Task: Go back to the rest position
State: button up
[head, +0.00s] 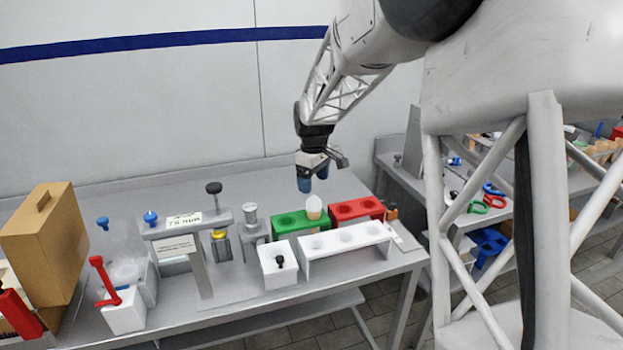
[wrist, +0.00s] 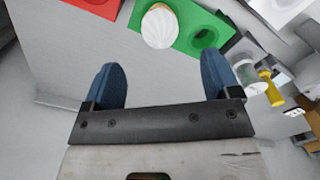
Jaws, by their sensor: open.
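My gripper (head: 314,178) hangs above the back of the bench, over the coloured holders. In the wrist view my gripper (wrist: 167,85) has its two blue fingertips wide apart with nothing between them. A white, rounded cone-like piece (head: 314,207) stands in the right part of the green holder (head: 287,224). It also shows in the wrist view (wrist: 159,26), apart from the fingers and beyond their tips. My arm reaches in from the upper right.
A red holder (head: 345,212) and a white holder (head: 320,246) stand beside the green one. A white box (head: 277,276), a press-like stand (head: 196,265) and a brown case (head: 65,240) are further left. A second bench (head: 400,176) is at right. The air around my gripper looks clear.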

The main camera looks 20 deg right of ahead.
jog(key=s+a+r+m+t, duration=0.1)
jog(key=s+a+r+m, duration=0.2)
jog(key=s, duration=0.6)
jog(key=s+a+r+m, duration=0.15)
jog(key=s+r, duration=0.35)
jog(key=s, duration=0.5)
jog(key=s+a+f+m, duration=0.1)
jog(key=s+a, duration=0.1)
jog(key=s, duration=0.9)
jog(key=s+a+f+m+t, duration=0.1)
jog(key=s+a+m, duration=0.1)
jog(key=s, duration=0.9)
jog(key=shift+a+t, duration=0.25)
jog(key=shift+t, duration=0.05)
